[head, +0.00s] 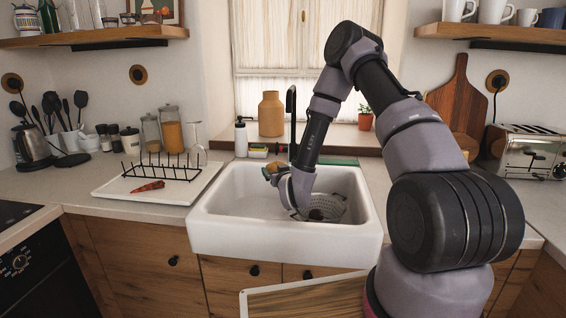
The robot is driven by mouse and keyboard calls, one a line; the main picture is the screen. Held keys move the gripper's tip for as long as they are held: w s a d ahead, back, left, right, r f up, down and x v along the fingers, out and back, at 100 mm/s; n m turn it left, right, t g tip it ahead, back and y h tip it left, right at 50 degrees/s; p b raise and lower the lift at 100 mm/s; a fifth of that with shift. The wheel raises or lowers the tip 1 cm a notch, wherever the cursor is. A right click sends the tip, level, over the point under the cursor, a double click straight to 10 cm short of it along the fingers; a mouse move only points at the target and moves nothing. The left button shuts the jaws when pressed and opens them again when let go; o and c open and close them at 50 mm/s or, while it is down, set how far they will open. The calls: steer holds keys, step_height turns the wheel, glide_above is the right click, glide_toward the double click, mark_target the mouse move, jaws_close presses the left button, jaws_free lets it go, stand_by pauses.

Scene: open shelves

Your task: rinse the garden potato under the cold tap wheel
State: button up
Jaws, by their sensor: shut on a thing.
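No water stream can be made out.
A perforated colander (332,207) sits in the sink's right side with something dark in it. A white tray (112,188) with a black rack (160,168) and a reddish carrot-like thing (148,187) lies left. A sponge (258,151) and white bottle (240,137) stand behind.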

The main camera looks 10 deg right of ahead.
mark_target(271, 165)
steer(key=shift+s+a+r, duration=0.7)
steer(key=shift+s+r, duration=0.2)
steer(key=shift+s+a+r, duration=0.65)
steer(key=shift+s+r, duration=0.2)
steer(key=shift+s, duration=0.05)
steer(key=shift+d, duration=0.15)
